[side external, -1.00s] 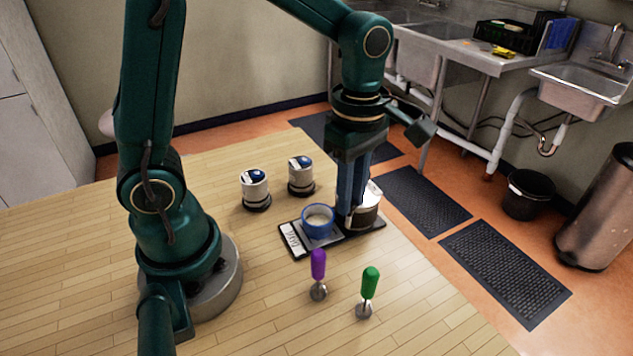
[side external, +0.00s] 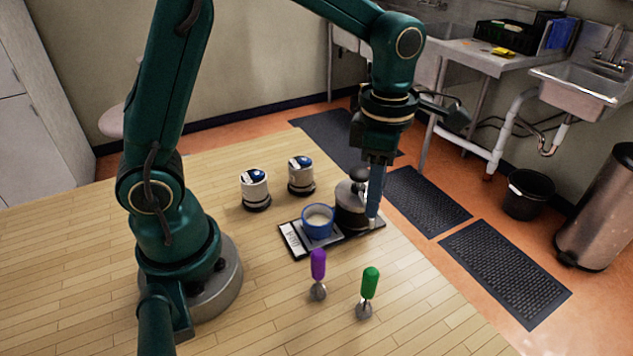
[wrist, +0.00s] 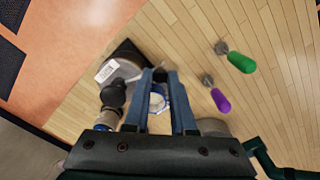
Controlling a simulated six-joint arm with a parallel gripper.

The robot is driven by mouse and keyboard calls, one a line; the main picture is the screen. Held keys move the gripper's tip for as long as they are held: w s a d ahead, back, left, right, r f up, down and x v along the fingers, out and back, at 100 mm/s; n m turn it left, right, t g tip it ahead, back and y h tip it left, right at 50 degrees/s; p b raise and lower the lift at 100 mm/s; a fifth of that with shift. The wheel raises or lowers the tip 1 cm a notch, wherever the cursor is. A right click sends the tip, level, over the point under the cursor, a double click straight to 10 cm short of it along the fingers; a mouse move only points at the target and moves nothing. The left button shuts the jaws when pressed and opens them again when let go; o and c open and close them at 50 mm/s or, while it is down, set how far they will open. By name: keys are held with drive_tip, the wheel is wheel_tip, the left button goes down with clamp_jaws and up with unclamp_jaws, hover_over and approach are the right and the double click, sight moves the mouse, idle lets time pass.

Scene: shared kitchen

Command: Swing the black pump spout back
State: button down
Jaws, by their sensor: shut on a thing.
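A squat pump jar (side external: 349,212) with a black knob on top (side external: 359,174) stands at the right end of a dark tray (side external: 337,247). In the wrist view the black pump head (wrist: 113,95) is left of my fingers. My gripper (side external: 373,218) points down at the jar's right side. Its two blue fingers (wrist: 160,74) are shut on the black pump spout. The spout is mostly hidden by the fingers, so the exact hold is unclear. A blue cup (side external: 309,226) with pale contents stands on the tray left of the jar.
Two white-and-dark canisters (side external: 254,188) (side external: 301,174) stand behind the tray.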

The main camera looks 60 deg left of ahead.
drive_tip(key=shift+a, duration=0.1)
drive_tip(key=c, duration=0.7)
unclamp_jaws()
drive_tip(key=shift+c, duration=0.2)
drive_tip(key=shift+r, duration=2.6)
